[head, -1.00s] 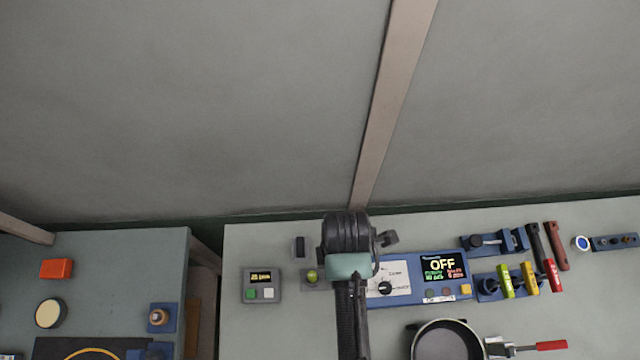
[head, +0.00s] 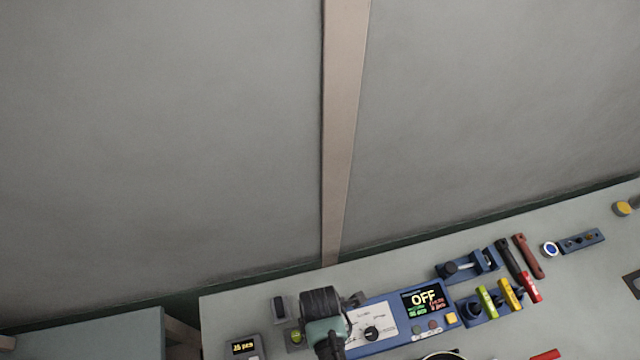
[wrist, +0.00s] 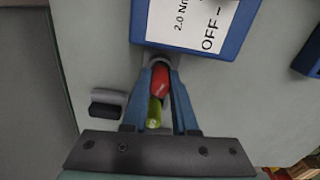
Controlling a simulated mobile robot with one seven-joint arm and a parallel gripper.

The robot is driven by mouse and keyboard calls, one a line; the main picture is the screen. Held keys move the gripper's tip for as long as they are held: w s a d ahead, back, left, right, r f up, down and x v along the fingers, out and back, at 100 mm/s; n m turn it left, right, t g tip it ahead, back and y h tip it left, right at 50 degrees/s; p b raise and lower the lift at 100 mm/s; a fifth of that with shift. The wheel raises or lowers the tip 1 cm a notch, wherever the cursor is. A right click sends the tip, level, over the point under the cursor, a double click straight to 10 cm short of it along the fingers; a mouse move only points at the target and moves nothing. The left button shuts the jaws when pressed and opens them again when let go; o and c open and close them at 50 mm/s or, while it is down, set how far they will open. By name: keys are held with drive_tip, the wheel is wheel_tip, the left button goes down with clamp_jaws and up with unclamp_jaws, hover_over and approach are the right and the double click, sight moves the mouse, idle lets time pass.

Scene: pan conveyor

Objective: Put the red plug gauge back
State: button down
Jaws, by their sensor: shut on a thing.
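In the wrist view my gripper (wrist: 160,72) is shut on a red piece, which I take to be the red plug gauge (wrist: 161,82). It sits between the fingers near their tips. A yellow-green piece (wrist: 154,112) shows behind it between the fingers; whether the two touch I cannot tell. In the head view my gripper and the held piece are hidden behind my wrist, over the bench left of the blue panel (head: 390,335). To the panel's right, a blue holder (head: 475,310) has green (head: 487,301) and yellow (head: 510,293) handles, with a red handle (head: 530,287) beside them.
The panel reads OFF. A small black piece on a grey base (head: 279,308) and a display box (head: 243,346) are close on the left. A blue clamp-like fixture (head: 468,264), dark handle (head: 508,257) and brown-red handle (head: 528,256) lie behind the holder. A pan (head: 443,355) is at the bottom edge.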

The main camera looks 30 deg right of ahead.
drive_tip(key=shift+f, duration=0.2)
drive_tip(key=c, duration=0.7)
unclamp_jaws()
drive_tip(key=shift+r, duration=0.15)
wheel_tip(320, 180, up, 12)
